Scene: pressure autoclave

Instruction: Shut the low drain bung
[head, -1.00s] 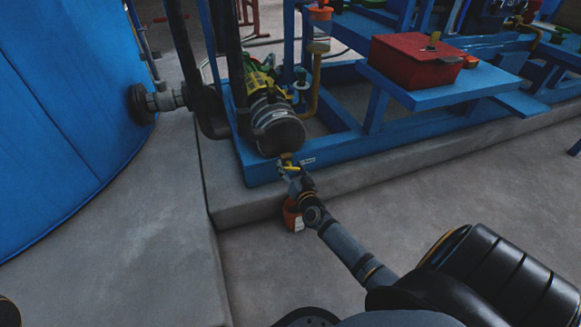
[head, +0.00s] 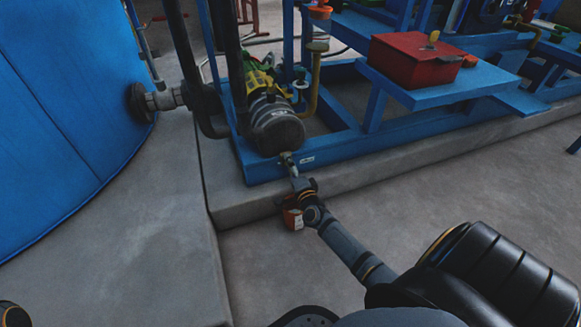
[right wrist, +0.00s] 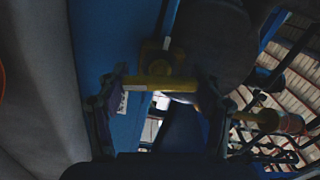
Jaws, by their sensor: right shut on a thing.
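The low drain bung (right wrist: 158,83) has a yellow crossbar and sits under the round dark end of the pump, beside the blue frame, in the right wrist view. My right gripper (right wrist: 160,88) has one finger at each side of the bar and is shut on it. In the head view my right gripper (head: 291,168) reaches the pump's low front from below, and the yellow bar is hidden or too small to make out. My left gripper is not in view.
The dark pump end (head: 277,126) is just above my right gripper. The blue frame (head: 340,147) stands on a concrete plinth. An orange-red container (head: 292,214) is beside my wrist. A red box (head: 414,62) rests on a blue shelf. Floor at the right is clear.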

